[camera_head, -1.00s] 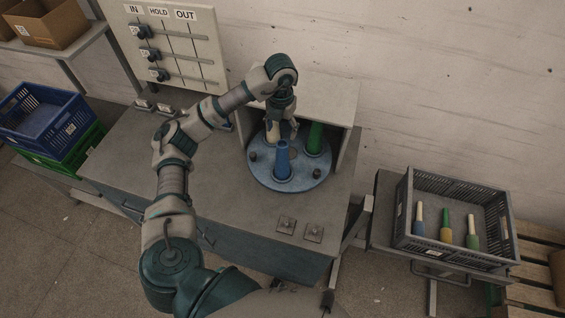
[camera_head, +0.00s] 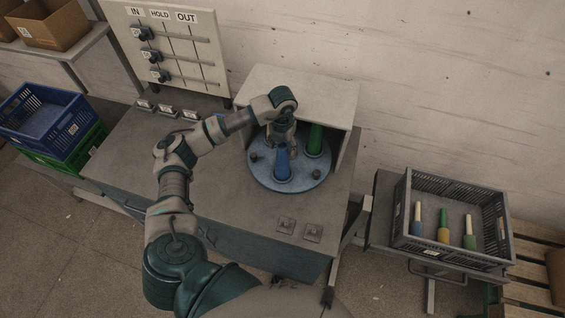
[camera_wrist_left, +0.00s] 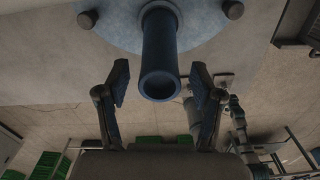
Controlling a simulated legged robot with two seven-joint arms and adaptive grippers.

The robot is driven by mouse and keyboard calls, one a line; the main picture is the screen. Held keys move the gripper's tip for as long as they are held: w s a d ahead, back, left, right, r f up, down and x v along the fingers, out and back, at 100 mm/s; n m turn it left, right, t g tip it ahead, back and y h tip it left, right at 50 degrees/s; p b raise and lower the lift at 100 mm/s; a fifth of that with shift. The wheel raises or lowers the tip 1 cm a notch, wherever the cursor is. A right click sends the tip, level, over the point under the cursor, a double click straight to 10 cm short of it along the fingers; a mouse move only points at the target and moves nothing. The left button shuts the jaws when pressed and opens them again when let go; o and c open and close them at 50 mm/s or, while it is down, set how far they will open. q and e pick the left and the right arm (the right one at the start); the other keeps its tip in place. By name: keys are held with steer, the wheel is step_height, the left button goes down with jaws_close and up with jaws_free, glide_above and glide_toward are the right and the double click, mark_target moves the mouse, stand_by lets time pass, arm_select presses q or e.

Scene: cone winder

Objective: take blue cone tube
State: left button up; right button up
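The blue cone tube (camera_head: 282,164) stands upright on the round blue turntable (camera_head: 262,178), under the grey hood. My left gripper (camera_head: 280,140) is at the top of the tube, pointing down. In the left wrist view the tube (camera_wrist_left: 160,50) shows its open end between and just ahead of the two spread fingers of the left gripper (camera_wrist_left: 161,88). The fingers are apart from the tube, with gaps on both sides. A green cone tube (camera_head: 315,140) stands to the right on the turntable. My right gripper is not in view.
The grey hood (camera_head: 300,90) rises close behind and beside the turntable. Dark knobs (camera_head: 317,174) sit on the turntable. A grey crate (camera_head: 455,250) at right holds several coloured tubes. The bench top in front of the turntable (camera_head: 225,205) is mostly clear.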

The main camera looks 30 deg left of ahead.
arm_select(q)
steer(key=c, duration=0.9)
steer(key=shift+r, duration=0.1)
